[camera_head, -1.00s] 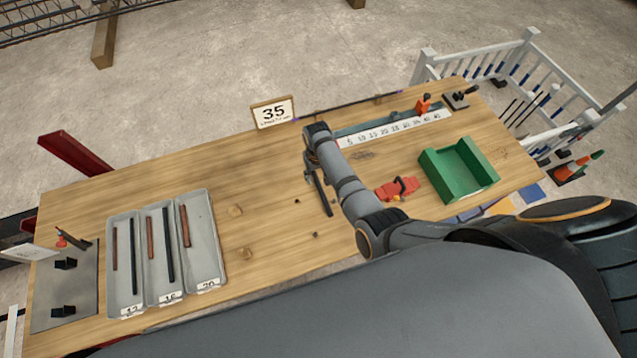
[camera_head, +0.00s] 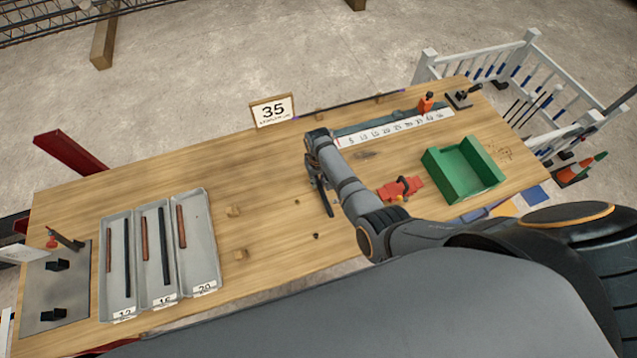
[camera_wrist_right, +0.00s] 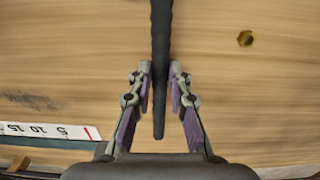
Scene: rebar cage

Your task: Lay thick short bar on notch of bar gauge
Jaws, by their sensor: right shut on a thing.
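My right gripper (camera_head: 319,181) is shut on a dark bar (camera_wrist_right: 160,65) above the middle of the table. In the right wrist view the bar passes between the two fingers, and one end shows near the palm. In the head view the lower part of the bar (camera_head: 328,203) shows beside my forearm. A long white number scale on a grey strip (camera_head: 395,128), which looks like the bar gauge, lies along the back edge; its notch is not clear. The scale's low-number end also shows in the right wrist view (camera_wrist_right: 45,131). My left gripper is not in view.
Trays marked 12, 16 and 20 (camera_head: 203,285) hold bars at the left. Beside them is a grey plate (camera_head: 75,285) with black blocks. A 35 sign (camera_head: 272,111) stands at the back. A red tool (camera_head: 401,188) and green bin (camera_head: 452,178) are at the right.

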